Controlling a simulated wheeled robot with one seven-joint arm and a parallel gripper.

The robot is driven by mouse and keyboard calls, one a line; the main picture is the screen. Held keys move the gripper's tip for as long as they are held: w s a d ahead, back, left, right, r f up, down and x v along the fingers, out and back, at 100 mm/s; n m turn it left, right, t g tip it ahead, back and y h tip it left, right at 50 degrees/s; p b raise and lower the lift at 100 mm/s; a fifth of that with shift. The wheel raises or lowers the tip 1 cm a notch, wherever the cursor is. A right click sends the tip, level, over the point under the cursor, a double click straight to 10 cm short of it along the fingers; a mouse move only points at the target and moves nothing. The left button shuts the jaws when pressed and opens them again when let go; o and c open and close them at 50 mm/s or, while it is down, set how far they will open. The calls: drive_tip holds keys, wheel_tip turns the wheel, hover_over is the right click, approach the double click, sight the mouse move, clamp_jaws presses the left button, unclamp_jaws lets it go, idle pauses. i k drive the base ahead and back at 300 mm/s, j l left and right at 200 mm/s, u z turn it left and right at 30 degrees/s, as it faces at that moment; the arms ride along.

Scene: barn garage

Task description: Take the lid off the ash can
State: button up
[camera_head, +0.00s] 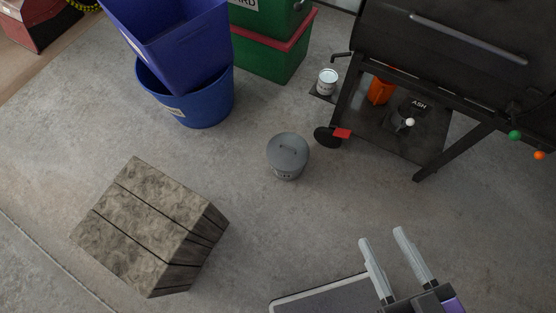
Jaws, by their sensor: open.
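A small grey can stands upright on the concrete floor near the middle of the view. Its round grey lid (288,150) sits on top, with a thin darker handle across it. The can's body (286,174) shows below the lid, with a label too small to read surely. My gripper (382,238) is at the lower right, open and empty, its two pale fingers apart. It is clear of the can, below and to the right of it in the picture. A dark container marked ASH (418,106) is on the grill's lower shelf.
A black grill (450,45) stands at the upper right, with a wheel (326,137) near the can. Blue bins (190,100) and a green box (268,55) are at the back.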

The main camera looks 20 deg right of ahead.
sight(287, 152)
drive_tip(key=i+u, duration=0.4)
drive_tip(key=i, duration=0.3)
drive_tip(key=i+l+u, duration=0.1)
drive_tip(key=i+u, duration=0.3)
drive_tip(key=i, duration=0.25)
